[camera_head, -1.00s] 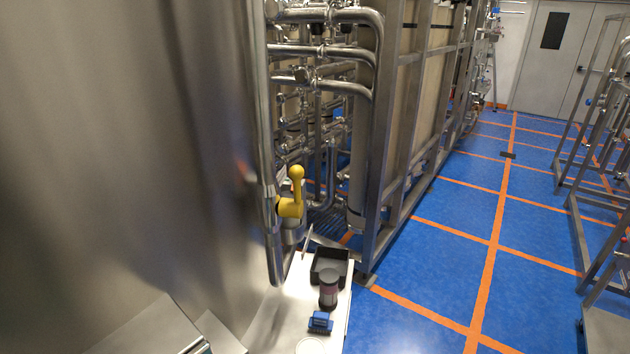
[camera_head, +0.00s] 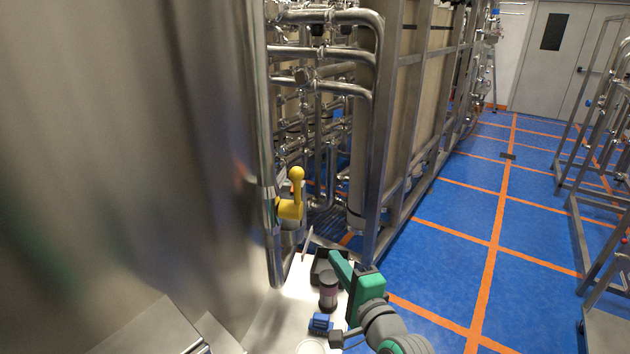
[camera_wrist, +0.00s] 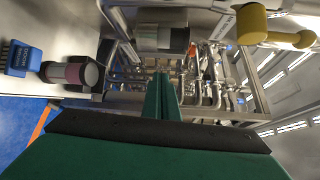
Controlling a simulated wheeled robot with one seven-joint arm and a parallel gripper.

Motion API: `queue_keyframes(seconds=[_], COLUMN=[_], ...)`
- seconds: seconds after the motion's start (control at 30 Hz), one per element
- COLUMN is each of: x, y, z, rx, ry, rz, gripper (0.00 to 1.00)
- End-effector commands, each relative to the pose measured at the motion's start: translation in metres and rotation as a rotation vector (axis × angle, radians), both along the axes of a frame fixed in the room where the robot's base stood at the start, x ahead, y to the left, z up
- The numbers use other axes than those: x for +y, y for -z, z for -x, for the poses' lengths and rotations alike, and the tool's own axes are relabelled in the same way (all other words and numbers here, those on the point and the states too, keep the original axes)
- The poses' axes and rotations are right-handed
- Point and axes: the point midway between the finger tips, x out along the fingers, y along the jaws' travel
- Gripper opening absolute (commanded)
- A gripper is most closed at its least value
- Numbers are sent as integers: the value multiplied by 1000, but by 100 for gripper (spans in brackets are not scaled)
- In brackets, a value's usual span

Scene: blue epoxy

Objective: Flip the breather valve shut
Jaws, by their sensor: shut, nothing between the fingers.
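The breather valve's yellow lever (camera_head: 297,188) stands upright with a round knob on top, on a yellow hub beside the tank's vertical pipe. In the wrist view the yellow lever (camera_wrist: 272,34) shows at the top right, apart from my fingers. My gripper (camera_head: 336,256) has green fingers and is in the lower middle of the head view, below and to the right of the lever, over the bench. In the wrist view my gripper (camera_wrist: 162,84) points ahead with its fingers together and nothing between them. The valve's inside is hidden.
A white bench top (camera_head: 283,305) holds a black bin (camera_head: 322,267), a dark jar with a pinkish label (camera_head: 328,290) and a blue brush (camera_head: 320,323). The big steel tank (camera_head: 120,150) fills the left. Pipes and a steel frame (camera_head: 384,180) stand behind.

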Motion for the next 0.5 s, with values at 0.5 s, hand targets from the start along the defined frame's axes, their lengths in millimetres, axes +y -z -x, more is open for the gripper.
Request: queue_keyframes(seconds=[0.5], x=[-20], y=[-184], z=[16], rx=[141], ry=[-169], rz=[-64], gripper=[0])
